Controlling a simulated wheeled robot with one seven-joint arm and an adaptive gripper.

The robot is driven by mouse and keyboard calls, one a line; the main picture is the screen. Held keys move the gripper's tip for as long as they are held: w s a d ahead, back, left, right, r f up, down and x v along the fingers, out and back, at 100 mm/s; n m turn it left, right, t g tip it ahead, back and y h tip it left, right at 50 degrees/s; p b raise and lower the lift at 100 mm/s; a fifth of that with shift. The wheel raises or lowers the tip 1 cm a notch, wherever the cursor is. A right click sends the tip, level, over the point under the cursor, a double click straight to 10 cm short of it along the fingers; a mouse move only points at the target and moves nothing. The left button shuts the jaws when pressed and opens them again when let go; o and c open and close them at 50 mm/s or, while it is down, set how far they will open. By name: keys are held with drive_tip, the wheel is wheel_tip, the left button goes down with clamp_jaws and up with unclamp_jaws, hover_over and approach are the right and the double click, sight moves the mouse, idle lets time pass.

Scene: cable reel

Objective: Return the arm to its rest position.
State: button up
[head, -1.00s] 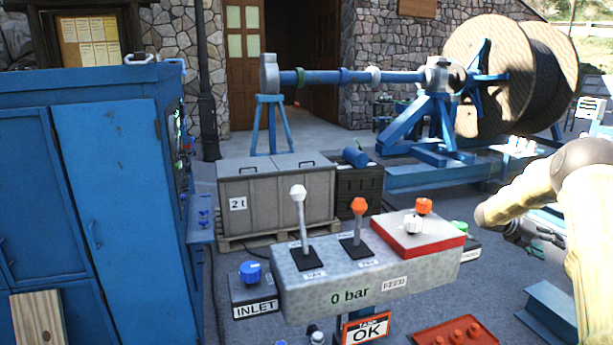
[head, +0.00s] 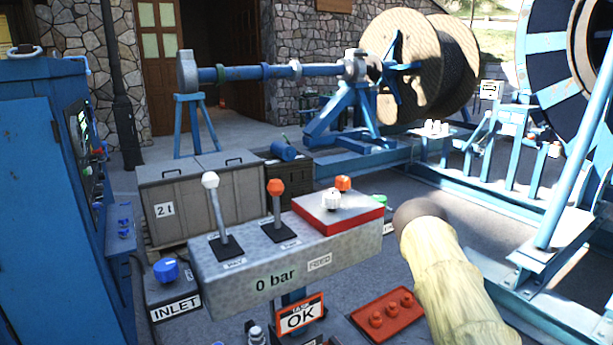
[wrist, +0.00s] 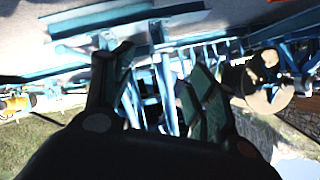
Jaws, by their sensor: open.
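My arm (head: 450,280) shows in the head view as a pale yellow, wrapped-looking link with a dark rounded end, right of the control box. My gripper is not visible in the head view. In the wrist view my gripper (wrist: 160,62) is open, its two dark fingers spread apart with nothing between them. Blue steel frame parts appear beyond the fingers, and the picture is tilted and partly blurred.
The grey control box (head: 225,283) with two levers stands in front, near the blue cabinet (head: 40,200). A red tray (head: 388,313) lies below it. A wooden reel (head: 405,60) stands behind, and blue framework (head: 550,245) stands at right.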

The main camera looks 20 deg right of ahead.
drive_tip(key=s+a+f+n+g+y+b, duration=0.25)
drive_tip(key=s+a+f+n+y, duration=0.55)
drive_tip(key=s+a+f, duration=1.05)
drive_tip(key=s+a+r+n+y, duration=0.1)
drive_tip(key=a+r+n, duration=0.3)
drive_tip(key=a, duration=1.2)
drive_tip(key=s+a+r+n+y+p, duration=0.1)
drive_tip(key=a+r+n, duration=0.3)
drive_tip(key=a, duration=1.2)
drive_tip(key=s+a+r+n+g+y+p, duration=0.1)
drive_tip(key=a+r, duration=0.5)
drive_tip(key=a, duration=1)
drive_tip(key=s+n+y, duration=0.1)
drive_tip(key=s+n, duration=0.1)
drive_tip(key=n, duration=0.1)
drive_tip(key=shift+s+n, duration=0.15)
drive_tip(key=shift+n, duration=0.25)
